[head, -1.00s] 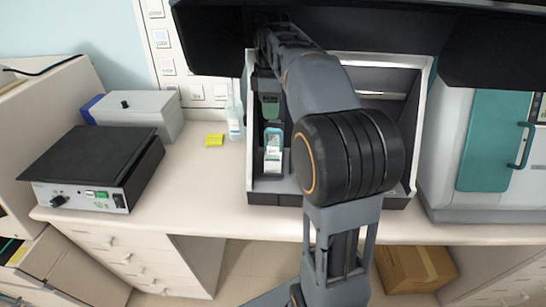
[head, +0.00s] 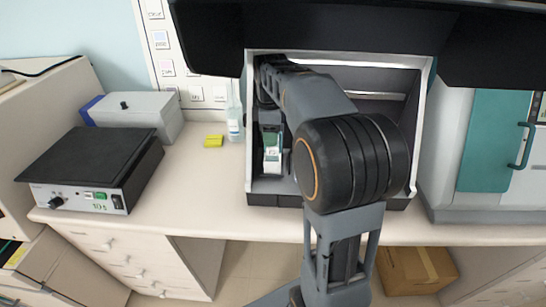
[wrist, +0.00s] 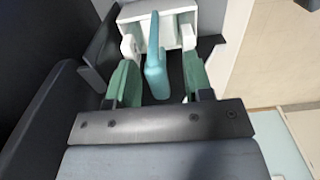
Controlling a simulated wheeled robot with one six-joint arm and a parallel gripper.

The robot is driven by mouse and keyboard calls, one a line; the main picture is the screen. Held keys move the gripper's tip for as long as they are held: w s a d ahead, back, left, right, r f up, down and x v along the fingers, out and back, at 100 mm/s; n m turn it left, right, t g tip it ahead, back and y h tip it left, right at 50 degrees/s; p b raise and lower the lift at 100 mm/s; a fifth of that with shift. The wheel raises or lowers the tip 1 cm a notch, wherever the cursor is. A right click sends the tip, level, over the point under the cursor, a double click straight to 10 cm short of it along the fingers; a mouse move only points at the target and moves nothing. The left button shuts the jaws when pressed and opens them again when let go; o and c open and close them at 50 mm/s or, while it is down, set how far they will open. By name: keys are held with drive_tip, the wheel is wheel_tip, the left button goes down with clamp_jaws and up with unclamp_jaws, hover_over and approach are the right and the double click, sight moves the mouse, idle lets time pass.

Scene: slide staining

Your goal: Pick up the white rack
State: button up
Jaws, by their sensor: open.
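The white rack (wrist: 183,12) shows at the top of the wrist view, with a teal upright handle (wrist: 155,62) in front of it. In the head view the rack (head: 272,158) sits inside the open machine bay at its left side. My gripper (wrist: 158,78) is open, with one green finger on each side of the teal handle.
The bay's left wall (head: 250,130) stands close to my gripper. A black-topped device (head: 95,165) is farther left. The counter between is clear.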

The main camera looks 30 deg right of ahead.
clamp_jaws()
idle(0.3)
drive_tip(key=shift+r, duration=0.1)
